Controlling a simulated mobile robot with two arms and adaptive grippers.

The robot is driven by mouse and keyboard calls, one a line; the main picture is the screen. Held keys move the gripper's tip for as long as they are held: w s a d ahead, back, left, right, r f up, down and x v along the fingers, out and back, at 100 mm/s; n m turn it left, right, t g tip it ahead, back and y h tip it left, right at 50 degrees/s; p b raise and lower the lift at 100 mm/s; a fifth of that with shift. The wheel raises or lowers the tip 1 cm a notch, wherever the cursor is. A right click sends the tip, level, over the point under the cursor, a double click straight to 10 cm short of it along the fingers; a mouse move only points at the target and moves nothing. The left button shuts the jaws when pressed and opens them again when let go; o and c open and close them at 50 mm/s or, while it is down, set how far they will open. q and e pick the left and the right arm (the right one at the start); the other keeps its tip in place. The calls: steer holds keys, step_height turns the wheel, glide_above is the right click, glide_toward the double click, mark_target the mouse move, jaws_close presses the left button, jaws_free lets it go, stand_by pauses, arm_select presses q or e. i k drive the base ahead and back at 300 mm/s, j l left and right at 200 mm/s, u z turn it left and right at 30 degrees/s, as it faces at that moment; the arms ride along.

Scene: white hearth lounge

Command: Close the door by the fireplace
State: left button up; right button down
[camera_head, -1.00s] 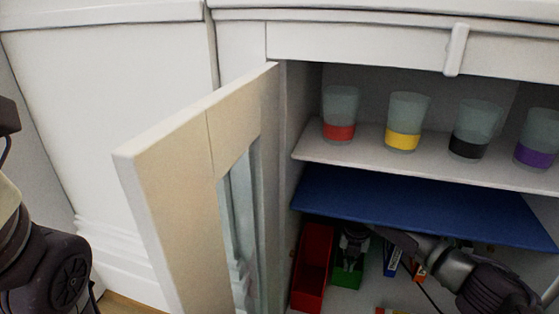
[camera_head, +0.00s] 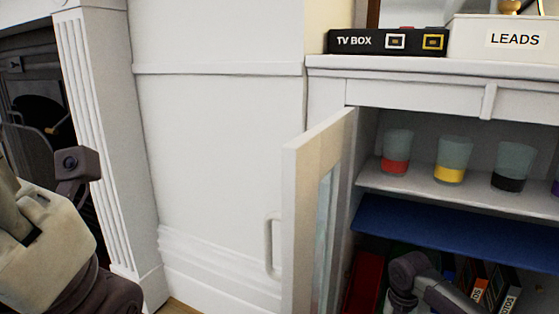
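The white cabinet door (camera_head: 303,220) with a glass pane stands open, swung out from the left side of the cabinet. Its white bar handle (camera_head: 269,246) is on the outer face, toward the left. The fireplace (camera_head: 90,130) is at the far left. My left arm comes in at the lower left, beside the fireplace and apart from the door; its fingertips are not visible. My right arm reaches into the lower part of the cabinet at the lower right; its fingers are hidden or cut off.
Inside the cabinet, glasses with red (camera_head: 396,152), yellow (camera_head: 453,160) and black (camera_head: 514,166) bands stand on a shelf above a blue shelf (camera_head: 460,232). Books or boxes (camera_head: 491,286) sit below. A TV box (camera_head: 388,41) and a LEADS box (camera_head: 506,38) stand on top.

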mark_target(310, 157)
steer(key=k+j, duration=0.65)
steer(key=k, duration=0.25)
